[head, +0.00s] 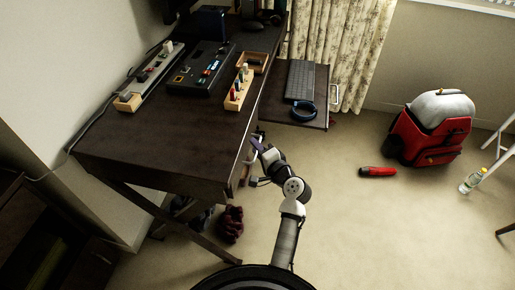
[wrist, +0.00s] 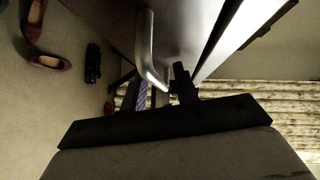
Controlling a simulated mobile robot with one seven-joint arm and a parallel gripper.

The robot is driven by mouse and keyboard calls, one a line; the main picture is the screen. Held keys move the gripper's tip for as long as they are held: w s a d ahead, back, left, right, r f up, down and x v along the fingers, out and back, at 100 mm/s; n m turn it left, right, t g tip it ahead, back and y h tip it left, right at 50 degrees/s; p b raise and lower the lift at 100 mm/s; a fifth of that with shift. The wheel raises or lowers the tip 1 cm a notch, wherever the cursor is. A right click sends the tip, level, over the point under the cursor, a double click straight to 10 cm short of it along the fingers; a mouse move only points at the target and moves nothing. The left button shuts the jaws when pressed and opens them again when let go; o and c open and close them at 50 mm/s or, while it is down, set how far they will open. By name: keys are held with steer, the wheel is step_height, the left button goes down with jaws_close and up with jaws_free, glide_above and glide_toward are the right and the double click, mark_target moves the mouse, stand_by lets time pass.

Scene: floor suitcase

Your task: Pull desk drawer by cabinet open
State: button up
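The dark wooden desk (head: 150,150) stands at left in the head view, its drawer side facing right. The near drawer's front is mostly hidden beneath the desktop edge. In the wrist view, a curved silver handle (wrist: 147,48) stands out from a dark drawer front (wrist: 190,30). My gripper (head: 256,160) is beside the near part of the desk, just under the top's edge. In the wrist view, my gripper's fingers (wrist: 158,90) are apart, with the handle's lower end between them. I cannot tell whether they touch it. The near drawer looks shut.
A red backpack (head: 430,130), a red object (head: 378,172) and a bottle (head: 472,180) are on the floor at right. Shoes (wrist: 50,62) lie below. Carpet right of my arm is clear.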

jaws_close()
steer(key=shift+d, duration=0.15)
